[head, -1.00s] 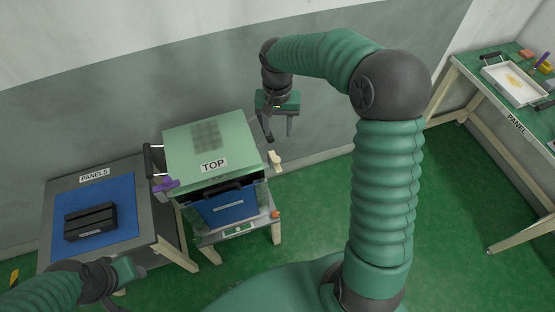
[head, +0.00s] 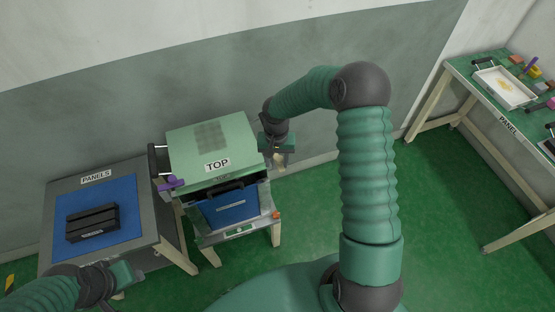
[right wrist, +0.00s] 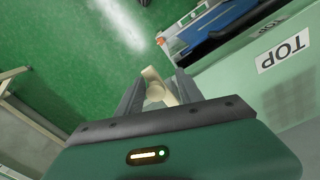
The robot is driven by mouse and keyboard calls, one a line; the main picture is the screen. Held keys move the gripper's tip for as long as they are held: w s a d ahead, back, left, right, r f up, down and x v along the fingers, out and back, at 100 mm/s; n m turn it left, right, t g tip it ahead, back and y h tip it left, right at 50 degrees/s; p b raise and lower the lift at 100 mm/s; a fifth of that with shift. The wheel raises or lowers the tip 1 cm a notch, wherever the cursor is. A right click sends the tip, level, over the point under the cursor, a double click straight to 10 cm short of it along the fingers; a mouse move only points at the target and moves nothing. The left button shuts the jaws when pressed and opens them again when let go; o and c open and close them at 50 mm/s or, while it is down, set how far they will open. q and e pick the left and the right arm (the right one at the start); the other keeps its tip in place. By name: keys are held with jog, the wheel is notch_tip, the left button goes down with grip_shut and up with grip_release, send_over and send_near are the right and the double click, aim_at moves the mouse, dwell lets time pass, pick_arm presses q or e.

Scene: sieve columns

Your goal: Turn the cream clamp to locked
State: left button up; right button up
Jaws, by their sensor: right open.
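The cream clamp (head: 279,161) sits at the right side of the machine with the green lid marked TOP (head: 190,147). My right gripper (head: 279,162) is over the clamp, with its jaws open. In the right wrist view the clamp (right wrist: 158,88) lies between the two dark fingers (right wrist: 157,95), nearer the right one. Whether a finger touches it I cannot tell. My left gripper (head: 126,275) is at the lower left, away from the machine; its fingers do not show clearly. A purple clamp (head: 172,183) is on the machine's left side.
A blue drawer front (head: 230,205) with a dark handle is under the lid. The PANELS table (head: 150,228) with a black block (head: 92,222) on a blue mat stands to the left. A PANEL bench (head: 480,101) with a white tray (head: 505,88) is at the far right. Green floor between is clear.

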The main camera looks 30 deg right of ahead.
jog(key=shift+c, duration=2.3)
jog(key=shift+d+f, duration=0.15)
jog(key=shift+d, duration=0.55)
grip_shut()
jog(key=shift+d, duration=0.2)
jog(key=shift+a, duration=0.4)
pick_arm(q)
jog(key=shift+d, duration=0.5)
pick_arm(e)
jog(key=shift+d, duration=0.15)
